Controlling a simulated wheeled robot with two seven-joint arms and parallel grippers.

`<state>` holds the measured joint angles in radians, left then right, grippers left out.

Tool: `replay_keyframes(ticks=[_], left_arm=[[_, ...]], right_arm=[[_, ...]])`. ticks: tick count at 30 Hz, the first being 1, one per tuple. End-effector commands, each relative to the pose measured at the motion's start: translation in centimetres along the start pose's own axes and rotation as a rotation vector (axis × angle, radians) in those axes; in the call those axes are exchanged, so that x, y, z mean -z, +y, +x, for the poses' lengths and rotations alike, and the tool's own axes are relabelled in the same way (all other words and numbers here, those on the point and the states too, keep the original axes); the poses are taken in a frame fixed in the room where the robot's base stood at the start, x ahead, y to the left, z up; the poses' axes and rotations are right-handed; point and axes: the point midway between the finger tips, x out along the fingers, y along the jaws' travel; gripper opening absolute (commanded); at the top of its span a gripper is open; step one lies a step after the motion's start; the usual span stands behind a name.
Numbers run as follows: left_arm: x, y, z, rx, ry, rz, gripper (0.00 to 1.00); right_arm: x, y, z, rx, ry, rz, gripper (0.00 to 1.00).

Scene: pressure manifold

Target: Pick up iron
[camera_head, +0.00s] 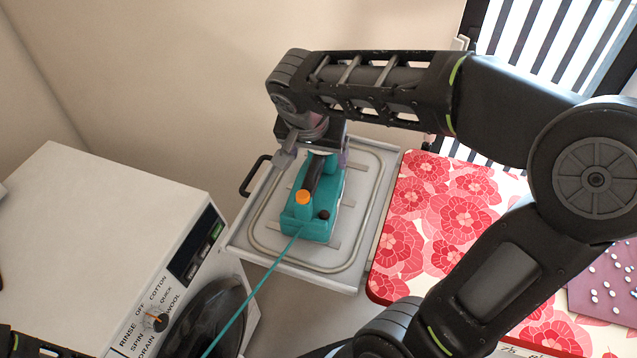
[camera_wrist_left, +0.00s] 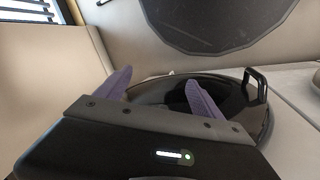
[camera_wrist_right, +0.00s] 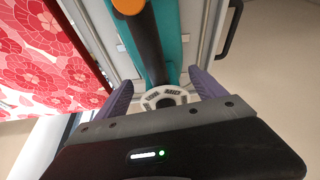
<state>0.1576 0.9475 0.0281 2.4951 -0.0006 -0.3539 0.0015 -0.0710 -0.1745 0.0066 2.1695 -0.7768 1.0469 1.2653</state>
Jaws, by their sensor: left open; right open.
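The iron (camera_head: 314,217) is teal with a dark handle, an orange knob and a cord running down to the lower left. It stands on a grey tray-like iron rest (camera_head: 349,268) with a metal loop. My right gripper (camera_head: 316,160) is open over the far end of the iron. In the right wrist view, the iron's dark handle (camera_wrist_right: 146,45) and a round grey end piece lie between the spread purple fingers (camera_wrist_right: 160,95); contact cannot be told. My left gripper (camera_wrist_left: 158,85) is open and empty, near a dark round door in the left wrist view.
A white washing machine (camera_head: 110,235) with a dial and dark door stands at left. The ironing board (camera_head: 425,215) with a red flower cover is right of the rest. A black handle (camera_head: 254,176) sticks out of the rest's left side. A striped blind (camera_head: 540,45) hangs behind.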

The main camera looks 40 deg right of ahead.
Motion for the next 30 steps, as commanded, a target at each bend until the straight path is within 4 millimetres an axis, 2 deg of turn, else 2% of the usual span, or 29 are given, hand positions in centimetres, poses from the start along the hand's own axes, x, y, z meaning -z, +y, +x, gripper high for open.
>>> replay_keyframes(ticks=[5,11,16,30], left_arm=[[0.0,0.1,-0.2,0.000,-0.001,0.000,0.78],[-0.1,0.4,-1.1,0.003,-0.003,-0.002,0.78],[-0.1,0.3,-1.1,0.004,-0.004,-0.003,0.78],[-0.1,0.3,-1.1,0.004,-0.004,-0.003,0.78]], right_arm=[[0.0,0.0,0.4,-0.001,-0.001,-0.001,0.80],[0.0,0.2,3.0,-0.003,-0.004,-0.002,0.80],[0.0,0.1,5.0,-0.001,-0.001,-0.001,0.80],[0.0,0.1,5.2,0.001,0.000,-0.001,0.80]])
